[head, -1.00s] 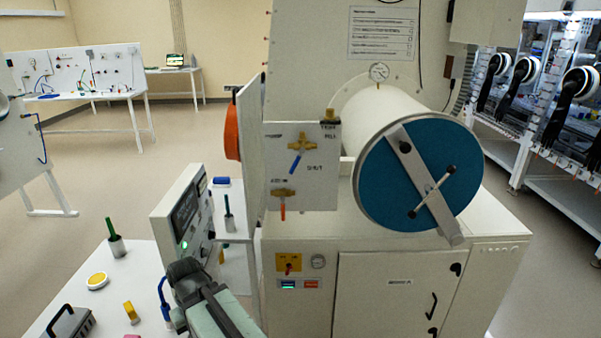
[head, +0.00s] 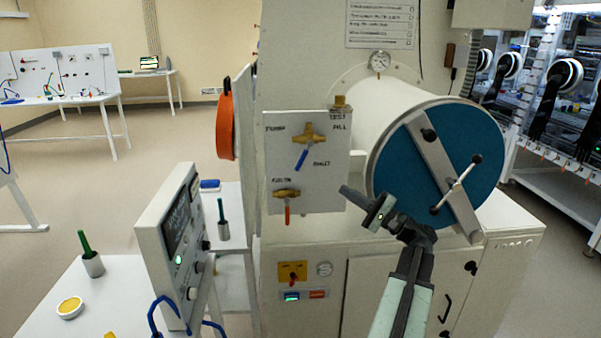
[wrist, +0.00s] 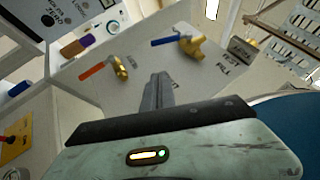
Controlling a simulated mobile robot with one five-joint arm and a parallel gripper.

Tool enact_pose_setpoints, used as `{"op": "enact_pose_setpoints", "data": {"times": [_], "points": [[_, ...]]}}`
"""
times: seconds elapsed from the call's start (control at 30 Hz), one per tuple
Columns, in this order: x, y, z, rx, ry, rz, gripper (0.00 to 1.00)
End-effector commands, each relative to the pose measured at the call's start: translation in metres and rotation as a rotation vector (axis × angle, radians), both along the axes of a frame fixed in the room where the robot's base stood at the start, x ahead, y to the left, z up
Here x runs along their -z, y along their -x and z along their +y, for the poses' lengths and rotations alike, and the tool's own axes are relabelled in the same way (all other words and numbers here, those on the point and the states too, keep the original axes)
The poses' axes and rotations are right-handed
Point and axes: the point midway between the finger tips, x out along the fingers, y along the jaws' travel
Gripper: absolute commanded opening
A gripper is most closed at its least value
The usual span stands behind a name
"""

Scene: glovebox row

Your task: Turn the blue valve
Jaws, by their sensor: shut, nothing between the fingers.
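The blue valve (head: 302,158) is a brass valve with a blue lever, the upper of two on a white panel (head: 335,175). Its lever slants down and slightly left from the brass body. The wrist view shows the blue lever (wrist: 165,41) and brass body (wrist: 193,47) beyond my fingers. My gripper (head: 346,191) is shut and empty. In the head view it lies below and right of the blue lever, over the panel's lower right edge. In the wrist view the closed fingertips (wrist: 160,77) point toward the panel, apart from the blue lever.
A lower brass valve with a red-orange lever (head: 287,210) hangs below the blue one; it also shows in the wrist view (wrist: 92,70). A big blue round door (head: 400,155) with a crossbar stands close right of my gripper. A control box (head: 165,245) stands at the left.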

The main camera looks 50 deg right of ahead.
Motion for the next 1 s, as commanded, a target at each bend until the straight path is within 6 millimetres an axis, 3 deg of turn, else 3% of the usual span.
{"op": "enact_pose_setpoints", "data": {"times": [0.1, 0.27, 0.77, 0.83, 1.0], "points": [[-0.005, 0.01, -0.008, 0.014, -0.011, -0.025, 0.0], [-0.009, 0.0, -0.003, 0.006, -0.011, -0.025, 0.0], [-0.047, -0.097, 0.024, -0.007, -0.01, -0.023, 0.0], [-0.052, -0.099, 0.038, -0.007, -0.009, -0.024, 0.0], [-0.058, -0.107, 0.052, -0.007, -0.01, -0.023, 0.0]]}}
